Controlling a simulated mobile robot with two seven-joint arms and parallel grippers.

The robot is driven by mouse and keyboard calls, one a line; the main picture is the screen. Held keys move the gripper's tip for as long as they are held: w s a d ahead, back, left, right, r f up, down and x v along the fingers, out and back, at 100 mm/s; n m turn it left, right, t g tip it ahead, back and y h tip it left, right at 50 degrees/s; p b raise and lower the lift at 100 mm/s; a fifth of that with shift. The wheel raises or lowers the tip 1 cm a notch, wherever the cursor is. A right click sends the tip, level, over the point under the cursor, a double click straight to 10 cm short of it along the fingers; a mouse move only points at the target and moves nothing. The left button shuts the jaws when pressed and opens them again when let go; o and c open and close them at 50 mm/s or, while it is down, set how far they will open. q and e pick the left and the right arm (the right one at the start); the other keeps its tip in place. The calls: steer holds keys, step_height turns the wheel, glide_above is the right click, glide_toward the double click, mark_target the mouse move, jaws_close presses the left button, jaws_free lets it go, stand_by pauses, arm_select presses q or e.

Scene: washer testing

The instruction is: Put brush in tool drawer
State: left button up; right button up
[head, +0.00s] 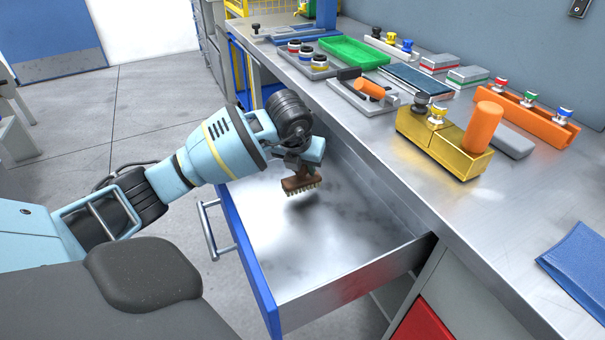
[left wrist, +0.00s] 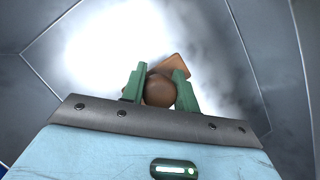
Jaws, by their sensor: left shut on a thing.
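The brush (head: 300,184) has a brown wooden body with pale bristles pointing down. My left gripper (head: 306,168) is shut on it and holds it above the open tool drawer (head: 325,245). A shadow lies on the drawer floor below the brush, and the two look apart. In the left wrist view, the brush's round brown knob (left wrist: 160,90) sits between the two green fingers (left wrist: 158,88), with part of the brown body beyond it. The drawer is pulled out, with a blue front and a metal handle, and its visible floor is bare. My right gripper is not in view.
The metal workbench (head: 385,135) runs along the drawer's right side. It carries a green tray (head: 354,52), a yellow block (head: 440,140) with an orange cylinder (head: 483,127), an orange rack (head: 530,112) and a blue cloth (head: 580,265). A red panel (head: 422,322) is below the bench.

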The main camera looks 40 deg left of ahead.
mark_target(302, 175)
arm_select(q)
step_height(302, 175, down, 3)
stand_by(0.3)
steer(key=o, duration=1)
steer(key=p+v, duration=0.1)
steer(key=v, duration=1.1)
steer(key=shift+p, duration=0.3)
steer(key=shift+r, duration=0.1)
